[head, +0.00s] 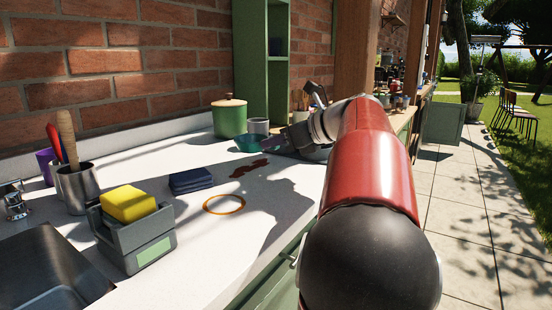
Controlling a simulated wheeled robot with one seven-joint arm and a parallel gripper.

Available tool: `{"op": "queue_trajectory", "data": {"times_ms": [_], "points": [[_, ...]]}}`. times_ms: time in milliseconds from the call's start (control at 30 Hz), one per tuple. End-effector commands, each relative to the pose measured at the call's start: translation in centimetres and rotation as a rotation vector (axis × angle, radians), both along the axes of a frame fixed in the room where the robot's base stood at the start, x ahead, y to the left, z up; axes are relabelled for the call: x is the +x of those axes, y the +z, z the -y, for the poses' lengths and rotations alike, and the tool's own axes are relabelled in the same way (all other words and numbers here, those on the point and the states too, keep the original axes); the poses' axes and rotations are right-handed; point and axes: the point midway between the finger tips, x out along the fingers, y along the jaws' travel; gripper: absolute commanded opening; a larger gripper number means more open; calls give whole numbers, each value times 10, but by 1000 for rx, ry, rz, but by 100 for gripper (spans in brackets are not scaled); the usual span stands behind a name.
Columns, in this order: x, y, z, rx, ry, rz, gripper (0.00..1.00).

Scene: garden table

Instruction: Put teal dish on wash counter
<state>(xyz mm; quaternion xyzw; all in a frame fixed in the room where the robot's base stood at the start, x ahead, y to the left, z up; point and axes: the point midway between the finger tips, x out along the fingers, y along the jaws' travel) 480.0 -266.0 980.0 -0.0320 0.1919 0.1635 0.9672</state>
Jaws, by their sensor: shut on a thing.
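The teal dish (247,145) is small and shallow, at the far part of the white counter (150,235). My gripper (268,144) reaches in from the right and is shut on the dish's right side. The fingertips are small and partly hidden in shade. I cannot tell whether the dish touches the counter or is held just above it.
A green lidded pot (229,119) and grey cup (259,126) stand behind. A yellow sponge (128,203), utensil cup (77,188) and sink (45,270) are left.

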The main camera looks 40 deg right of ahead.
Motion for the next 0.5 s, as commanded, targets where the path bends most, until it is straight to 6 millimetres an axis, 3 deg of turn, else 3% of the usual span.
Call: {"op": "queue_trajectory", "data": {"times_ms": [300,500], "points": [[-1,-37,0,2,-1,-1,0],[0,-41,0,-1,0,0,0]]}}
